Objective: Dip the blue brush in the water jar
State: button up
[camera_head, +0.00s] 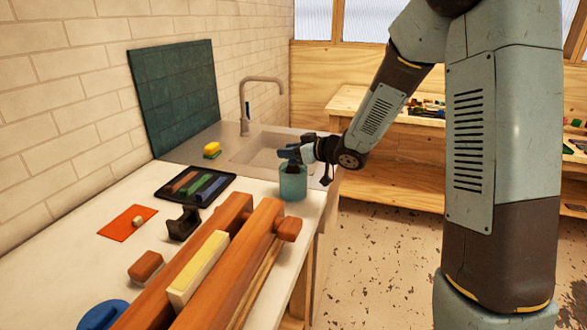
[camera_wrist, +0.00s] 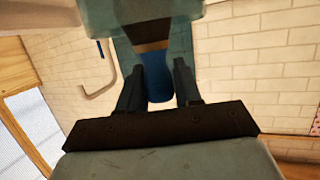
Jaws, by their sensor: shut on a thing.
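The water jar (camera_head: 293,183) is a teal, open-topped vessel at the right edge of the white bench. My gripper (camera_head: 290,152) is right above its mouth. In the wrist view my gripper (camera_wrist: 158,88) is shut on the blue brush (camera_wrist: 157,72), with a dark finger on each side of its blue body. The brush's brown band and dark end point toward the teal jar (camera_wrist: 140,10) at the top of that view. In the head view the dark end is at the jar's rim; how deep it reaches inside is hidden.
A black tray (camera_head: 160,195) with coloured bars lies left of the jar. Wooden rails (camera_head: 262,235) with a cream block (camera_head: 199,268) between them lie in front. An orange-red mat (camera_head: 120,222) lies left.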

jog(key=shift+r, duration=3.1)
jog(key=shift+r, duration=2)
